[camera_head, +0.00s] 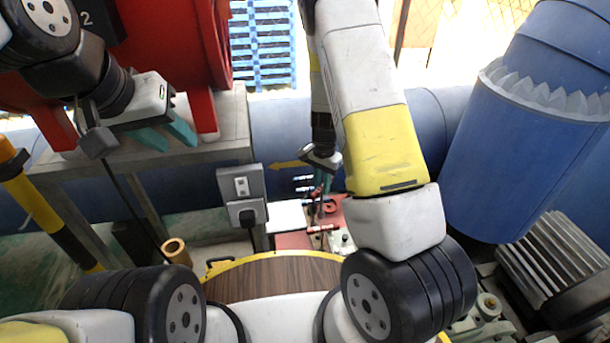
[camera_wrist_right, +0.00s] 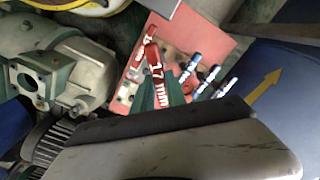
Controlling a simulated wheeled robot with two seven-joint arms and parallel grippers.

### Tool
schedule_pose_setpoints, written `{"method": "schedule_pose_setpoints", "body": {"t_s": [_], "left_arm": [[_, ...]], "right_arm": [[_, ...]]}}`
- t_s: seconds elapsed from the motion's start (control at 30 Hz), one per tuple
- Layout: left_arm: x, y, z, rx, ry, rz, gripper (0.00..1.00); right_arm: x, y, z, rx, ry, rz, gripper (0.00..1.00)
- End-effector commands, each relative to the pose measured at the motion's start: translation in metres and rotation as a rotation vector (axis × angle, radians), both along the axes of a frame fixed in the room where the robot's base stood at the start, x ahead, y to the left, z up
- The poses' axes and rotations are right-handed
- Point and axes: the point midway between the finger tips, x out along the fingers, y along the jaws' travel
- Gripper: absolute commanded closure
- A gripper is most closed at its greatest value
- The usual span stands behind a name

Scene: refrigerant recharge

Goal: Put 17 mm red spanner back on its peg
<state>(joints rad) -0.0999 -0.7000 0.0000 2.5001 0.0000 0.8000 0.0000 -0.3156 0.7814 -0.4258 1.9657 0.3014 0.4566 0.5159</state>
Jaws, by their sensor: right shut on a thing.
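The red spanner marked "17 mm" (camera_wrist_right: 155,68) shows between the green fingers of my right gripper (camera_wrist_right: 163,92) in the right wrist view. The gripper is shut on it, and it points over a red panel (camera_wrist_right: 215,45). Several blue-and-silver pieces (camera_wrist_right: 205,82) stand out from that panel; which peg belongs to the spanner cannot be told. In the head view my right gripper (camera_head: 322,188) hangs above the red panel (camera_head: 292,241), partly hidden by its arm. My left gripper (camera_head: 167,135) has teal fingers apart and empty, beside the grey bench at the upper left.
A grey bench (camera_head: 205,152) carries red machinery (camera_head: 170,45). A large blue pipe (camera_head: 520,140) and a finned motor (camera_head: 560,260) stand at the right. A grey socket box (camera_head: 241,185) is left of the panel. A round wooden top (camera_head: 270,278) lies in front.

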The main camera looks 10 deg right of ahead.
Motion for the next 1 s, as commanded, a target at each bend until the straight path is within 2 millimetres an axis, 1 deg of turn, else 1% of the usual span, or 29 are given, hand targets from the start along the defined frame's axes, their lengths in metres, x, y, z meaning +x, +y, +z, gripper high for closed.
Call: {"method": "schedule_pose_setpoints", "body": {"t_s": [0.03,0.1,0.2,0.33,0.43,0.8,1.0], "left_arm": [[0.0,0.0,0.0,0.0,0.0,0.0,0.64],[0.0,0.0,0.0,0.0,0.0,0.0,0.64],[0.0,0.0,0.0,0.0,0.0,0.0,0.64],[0.0,0.0,0.0,0.0,0.0,0.0,0.64],[0.0,0.0,0.0,0.0,0.0,0.0,0.64],[0.0,0.0,0.0,0.0,0.0,0.0,0.64],[0.0,0.0,0.0,0.0,0.0,0.0,0.64]], "right_arm": [[0.003,-0.002,-0.015,-0.001,0.005,-0.11,1.0],[0.007,-0.003,-0.032,0.0,0.004,-0.26,1.0],[0.012,-0.004,-0.05,0.001,0.003,-0.43,1.0],[0.014,-0.004,-0.063,0.004,0.001,-0.555,1.0],[0.014,-0.005,-0.071,0.003,0.002,-0.587,1.0],[0.015,-0.005,-0.107,0.003,0.002,-0.585,1.0],[0.015,-0.004,-0.115,0.004,0.0,-0.584,1.0]]}}
